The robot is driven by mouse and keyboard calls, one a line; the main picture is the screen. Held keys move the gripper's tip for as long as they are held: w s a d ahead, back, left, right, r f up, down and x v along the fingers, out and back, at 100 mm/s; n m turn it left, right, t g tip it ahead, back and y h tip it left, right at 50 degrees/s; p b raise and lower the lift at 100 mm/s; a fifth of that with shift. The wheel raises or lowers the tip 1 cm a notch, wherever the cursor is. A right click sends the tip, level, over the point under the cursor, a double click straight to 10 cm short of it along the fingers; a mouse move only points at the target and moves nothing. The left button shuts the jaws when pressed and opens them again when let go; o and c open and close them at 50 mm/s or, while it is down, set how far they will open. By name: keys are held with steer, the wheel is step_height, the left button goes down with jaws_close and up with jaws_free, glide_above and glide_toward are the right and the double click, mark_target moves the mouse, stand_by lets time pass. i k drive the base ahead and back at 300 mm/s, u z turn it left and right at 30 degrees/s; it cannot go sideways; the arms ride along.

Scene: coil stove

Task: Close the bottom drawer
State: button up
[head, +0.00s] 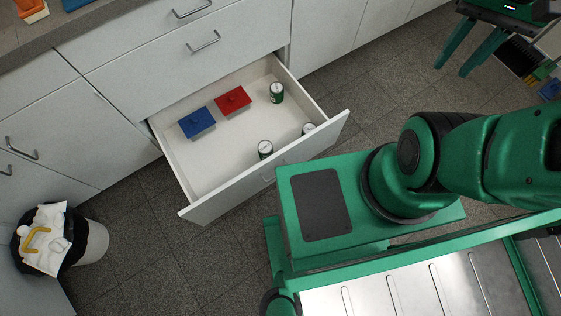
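The bottom drawer (196,208) is pulled well out of the white cabinet, and its front panel stands clear of the cabinet face. Inside it lie a blue box (196,122) and a red box (233,100) side by side toward the back. A green can (277,93) stands near the right wall. The drawer's handle (268,179) shows only in part. My green arm is at the right, beyond the drawer front.
A trash bin (92,243) with a black bag and white papers stands at the lower left. Closed cabinet fronts (190,62) rise behind the drawer. Dark floor tiles (150,255) are clear left of my base.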

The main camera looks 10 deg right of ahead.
mark_target(217, 172)
steer(key=z, duration=0.25)
steer(key=k, duration=1.35)
steer(key=u, duration=0.55)
steer(key=i, duration=1)
steer(key=z, duration=0.05)
